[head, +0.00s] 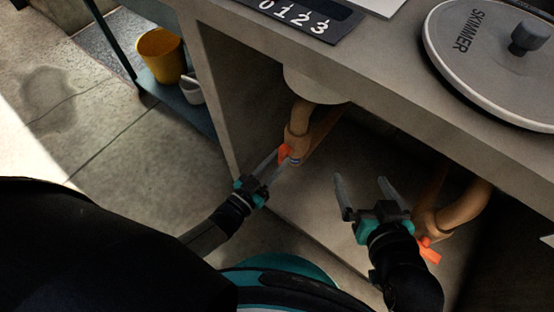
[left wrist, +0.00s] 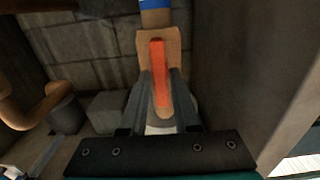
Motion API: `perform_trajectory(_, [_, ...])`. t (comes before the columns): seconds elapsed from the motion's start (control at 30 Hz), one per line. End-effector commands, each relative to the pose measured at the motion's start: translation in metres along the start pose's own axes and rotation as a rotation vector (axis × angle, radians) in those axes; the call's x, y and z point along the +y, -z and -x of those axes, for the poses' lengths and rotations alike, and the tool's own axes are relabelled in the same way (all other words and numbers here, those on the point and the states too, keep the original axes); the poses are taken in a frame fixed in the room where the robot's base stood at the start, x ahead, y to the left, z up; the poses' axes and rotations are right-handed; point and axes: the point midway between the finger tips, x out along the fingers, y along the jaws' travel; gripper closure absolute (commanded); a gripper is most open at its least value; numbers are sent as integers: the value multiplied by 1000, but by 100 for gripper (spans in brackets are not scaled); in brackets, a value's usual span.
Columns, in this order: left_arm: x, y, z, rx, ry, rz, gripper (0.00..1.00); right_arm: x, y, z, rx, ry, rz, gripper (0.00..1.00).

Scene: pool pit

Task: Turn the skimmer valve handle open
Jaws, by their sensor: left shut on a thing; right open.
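An orange valve handle (head: 285,152) sits on the tan pipe (head: 299,118) below the counter, left of centre. My left gripper (head: 276,162) is shut on this handle. In the left wrist view the orange handle (left wrist: 158,65) stands lengthwise in line with the pipe, its lower part between the two fingers (left wrist: 160,98). A second orange handle (head: 429,251) is on the right pipe (head: 462,208), partly hidden by my right arm. My right gripper (head: 362,186) is open and empty, left of that pipe. No label on either valve is readable.
A round grey lid (head: 470,85) marked SKIMMER lies on the counter (head: 395,88), above the right pipe. A number plate (head: 300,18) reads 0123. A yellow bucket (head: 161,55) and a small white pot (head: 191,90) stand on a shelf at upper left. The counter edge overhangs both grippers.

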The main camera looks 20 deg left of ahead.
Motion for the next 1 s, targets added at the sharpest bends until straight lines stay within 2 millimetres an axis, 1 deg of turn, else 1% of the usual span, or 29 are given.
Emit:
perform_trajectory(0.47, [0,-1,1,-3,0,15,100,0,1,0,2,1,-1,0])
perform_trajectory(0.5, [0,-1,1,-3,0,15,68,0,1,0,2,1,-1,0])
perform_trajectory(0.67, [0,-1,1,-2,0,14,50,0,0,0,2,1,-1,0])
perform_trajectory(1.0, [0,0,0,-1,0,13,50,0,0,0,1,1,-1,0])
